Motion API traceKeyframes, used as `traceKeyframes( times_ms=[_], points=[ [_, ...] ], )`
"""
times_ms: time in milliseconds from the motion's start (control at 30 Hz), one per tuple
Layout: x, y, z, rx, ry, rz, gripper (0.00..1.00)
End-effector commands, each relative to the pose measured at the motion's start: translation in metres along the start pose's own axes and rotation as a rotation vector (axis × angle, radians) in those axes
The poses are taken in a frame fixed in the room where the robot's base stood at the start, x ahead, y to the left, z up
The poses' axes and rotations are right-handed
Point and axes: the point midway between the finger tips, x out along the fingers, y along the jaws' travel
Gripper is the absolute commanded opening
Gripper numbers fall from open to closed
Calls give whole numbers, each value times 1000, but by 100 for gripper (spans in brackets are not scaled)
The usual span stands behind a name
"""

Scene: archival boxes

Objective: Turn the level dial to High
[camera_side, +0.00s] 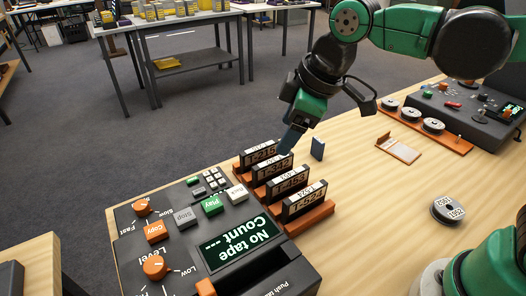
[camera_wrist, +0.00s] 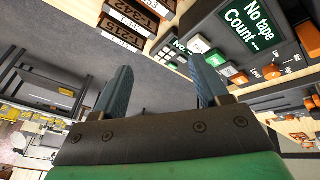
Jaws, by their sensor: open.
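The level dial (camera_side: 155,267) is an orange knob near the lower left of the dark control console in the side view. "Low" is printed to its right and "Level" just above it; the other end label is cut off by the frame's lower edge. My gripper (camera_side: 304,143) is open and empty, above the rack of tapes and well apart from the dial. In the wrist view its two blue fingers (camera_wrist: 162,72) are spread with nothing between them.
A second orange dial (camera_side: 142,206), marked Slow and Fast, sits above the level dial. Copy, Stop and Play buttons and a screen (camera_side: 240,243) reading "No tape Count" lie beside them. The tape rack (camera_side: 312,217) stands close behind the console. A reel (camera_side: 448,210) lies on the table.

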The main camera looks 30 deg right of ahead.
Motion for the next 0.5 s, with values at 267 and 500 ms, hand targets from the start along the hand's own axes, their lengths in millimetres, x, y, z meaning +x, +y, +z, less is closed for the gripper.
traceKeyframes(
  times_ms=[267,500],
  points=[
    [26,-87,-99,-834,-94,-228,68],
    [50,-168,-131,-1366,-124,-382,68]
  ],
)
